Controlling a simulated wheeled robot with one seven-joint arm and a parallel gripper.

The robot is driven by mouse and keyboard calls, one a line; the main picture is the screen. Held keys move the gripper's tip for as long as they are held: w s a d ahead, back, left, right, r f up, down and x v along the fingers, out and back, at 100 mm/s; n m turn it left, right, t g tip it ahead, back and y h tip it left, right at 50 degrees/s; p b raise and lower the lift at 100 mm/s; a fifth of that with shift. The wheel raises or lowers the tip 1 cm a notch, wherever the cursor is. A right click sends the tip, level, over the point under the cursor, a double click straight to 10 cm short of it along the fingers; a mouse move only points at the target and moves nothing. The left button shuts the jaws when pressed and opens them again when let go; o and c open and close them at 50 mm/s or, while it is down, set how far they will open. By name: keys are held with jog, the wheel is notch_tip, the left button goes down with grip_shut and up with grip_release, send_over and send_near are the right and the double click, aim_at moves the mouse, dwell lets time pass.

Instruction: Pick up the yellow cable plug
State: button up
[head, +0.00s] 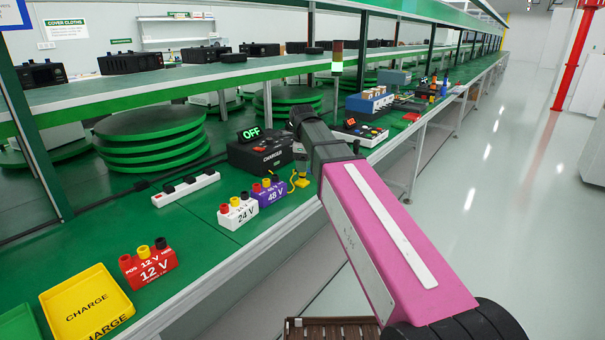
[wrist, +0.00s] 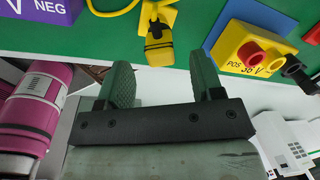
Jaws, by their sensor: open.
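The yellow cable plug (wrist: 158,48) lies on the green bench top at its front edge, with a dark band across it and a yellow cable behind it in the wrist view. In the head view the plug (head: 301,181) shows right of the purple 48 V block, beside my arm. My gripper (wrist: 160,64) is open and empty, its two dark green fingers spread either side of the plug's near end. The fingertips look apart from the plug; I cannot tell their height. My gripper's fingers are not clearly visible in the head view.
The purple 48 V block (head: 264,195) stands left of the plug. A black charger (head: 260,153) reading OFF stands behind. The white bench edge (wrist: 150,80) runs under the fingers.

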aim_at(302, 175)
jog(key=f, duration=0.4)
jog(key=shift+w+a+f, duration=0.15)
jog(key=shift+w+a, duration=0.1)
jog(key=shift+w, duration=0.15)
jog(key=c, duration=1)
jog(key=shift+r, duration=0.7)
notch_tip(302, 175, up, 2)
jog(key=shift+r, duration=0.2)
jog(key=s+a+r, duration=0.2)
jog(key=s, duration=0.1)
jog(key=s+a+r, duration=0.5)
jog(key=shift+s+a+r, duration=0.15)
jog(key=shift+s+a, duration=0.2)
jog(key=shift+s, duration=0.05)
